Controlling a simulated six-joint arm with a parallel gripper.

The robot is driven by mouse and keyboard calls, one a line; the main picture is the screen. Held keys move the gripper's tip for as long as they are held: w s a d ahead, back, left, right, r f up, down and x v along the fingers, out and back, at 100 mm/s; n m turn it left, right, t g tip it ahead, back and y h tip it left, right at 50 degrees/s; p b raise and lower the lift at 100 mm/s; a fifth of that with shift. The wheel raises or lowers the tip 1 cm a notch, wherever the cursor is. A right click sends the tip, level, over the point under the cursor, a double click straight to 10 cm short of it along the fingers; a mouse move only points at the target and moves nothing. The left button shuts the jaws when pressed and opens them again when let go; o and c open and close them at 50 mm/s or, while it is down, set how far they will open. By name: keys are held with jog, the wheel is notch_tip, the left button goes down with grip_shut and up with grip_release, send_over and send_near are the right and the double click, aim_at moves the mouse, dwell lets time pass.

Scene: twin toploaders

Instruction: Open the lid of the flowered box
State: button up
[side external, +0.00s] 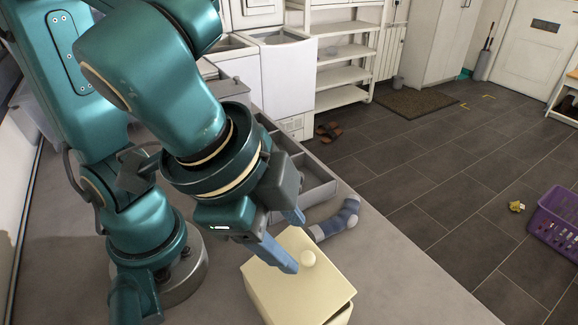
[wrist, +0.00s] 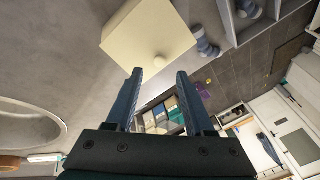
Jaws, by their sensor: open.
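I cannot tell whether a finger touches the lid.
A blue and grey sock (side external: 338,219) lies on the worktop just behind the box. A grey divided tray (side external: 320,187) stands behind the sock. A purple basket (side external: 557,222) is on the floor at far right. The worktop is clear in front of the box.

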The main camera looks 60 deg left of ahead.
aim_at(307, 256)
jog(key=shift+r, duration=0.1)
jog(key=w+n+g, duration=0.1)
jog(key=n, duration=0.2)
jog(key=w+n+g, duration=0.1)
jog(key=n+g, duration=0.1)
jog(key=n, duration=0.1)
jog(key=n+g, duration=0.1)
jog(key=n, duration=0.2)
jog(key=shift+w+r+g, duration=0.25)
jog(key=shift+w+g, duration=0.15)
jog(key=shift+w+f, duration=0.1)
jog(key=shift+f, duration=2.5)
jog(key=shift+c, duration=0.2)
grip_shut()
